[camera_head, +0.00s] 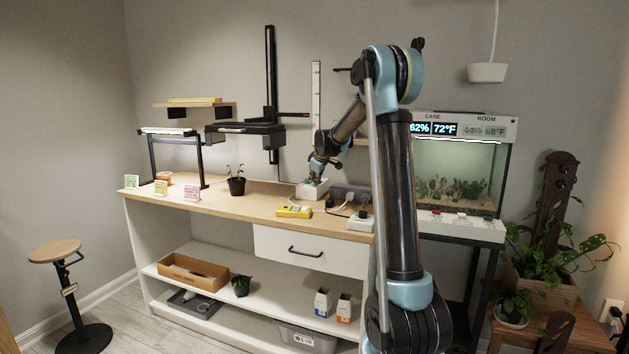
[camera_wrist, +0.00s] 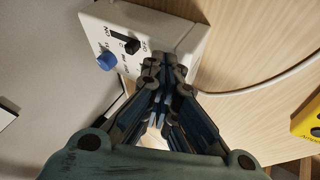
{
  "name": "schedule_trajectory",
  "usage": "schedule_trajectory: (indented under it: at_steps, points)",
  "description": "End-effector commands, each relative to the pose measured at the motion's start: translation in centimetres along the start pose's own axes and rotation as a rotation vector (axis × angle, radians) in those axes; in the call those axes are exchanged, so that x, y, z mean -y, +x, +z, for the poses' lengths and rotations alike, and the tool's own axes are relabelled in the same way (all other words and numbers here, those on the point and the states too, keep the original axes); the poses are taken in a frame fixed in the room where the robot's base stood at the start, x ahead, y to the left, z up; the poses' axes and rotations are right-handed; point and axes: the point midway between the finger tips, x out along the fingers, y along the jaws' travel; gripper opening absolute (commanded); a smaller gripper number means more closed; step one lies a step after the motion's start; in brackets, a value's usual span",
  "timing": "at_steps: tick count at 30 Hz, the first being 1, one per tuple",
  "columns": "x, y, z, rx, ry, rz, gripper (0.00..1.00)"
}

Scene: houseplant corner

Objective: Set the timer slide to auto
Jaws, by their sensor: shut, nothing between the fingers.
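The timer is a white box (camera_head: 313,189) on the wooden bench top; the wrist view shows its face (camera_wrist: 174,32) at the upper middle. A black slide (camera_wrist: 127,45) sits in that face, with small lettering around it that looks like ON and OFF; I cannot read its setting surely. A blue knob (camera_wrist: 106,61) is beside the slide. My gripper (camera_wrist: 163,68) is shut and empty, its tips at the near edge of the box, to the right of and below the slide. In the head view my gripper (camera_head: 317,177) is right over the box and hides part of it.
A yellow device (camera_head: 294,211) lies in front of the timer. A white box (camera_head: 360,222) and dark plugs with cables (camera_head: 345,199) are to its right. A potted plant (camera_head: 236,183) stands to the left. A pale cable (camera_wrist: 265,85) runs beside my gripper.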

Motion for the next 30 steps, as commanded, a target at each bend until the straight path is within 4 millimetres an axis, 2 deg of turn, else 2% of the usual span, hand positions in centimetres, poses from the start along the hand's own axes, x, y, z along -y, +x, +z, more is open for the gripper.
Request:
schedule_trajectory:
  at_steps: [6,20,26,30]
  points:
    - [-1.8,0.9,0.0,0.0,0.002,0.0,0.0]
    - [-2.2,1.1,0.0,0.0,0.001,0.0,0.0]
    - [-3.5,1.9,0.0,0.0,0.001,0.0,0.0]
    - [-3.7,1.9,0.0,0.0,0.001,-0.001,0.0]
